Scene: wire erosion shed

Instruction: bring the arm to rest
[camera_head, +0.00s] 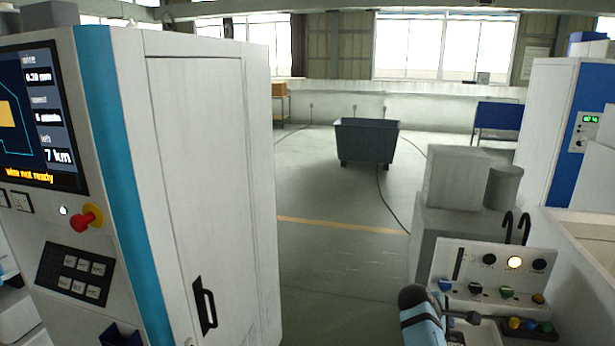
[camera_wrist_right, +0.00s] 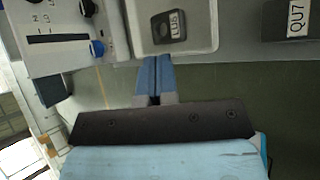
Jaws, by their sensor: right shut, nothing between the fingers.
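My right arm (camera_head: 424,318) rises from the bottom edge in the head view, with a dark rounded joint and light blue bands. In the wrist view my right gripper (camera_wrist_right: 155,70) is shut and empty, its two blue fingers pressed together. Its tips point at the near edge of a pale tray (camera_wrist_right: 202,45); whether they touch it I cannot tell. My left gripper is in neither view.
A control panel (camera_head: 493,268) with knobs stands beside my right arm. In the wrist view the tray holds a dark labelled block (camera_wrist_right: 168,26). A tall white machine cabinet (camera_head: 205,120) fills the left. A dark bin (camera_head: 366,140) stands on open floor beyond.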

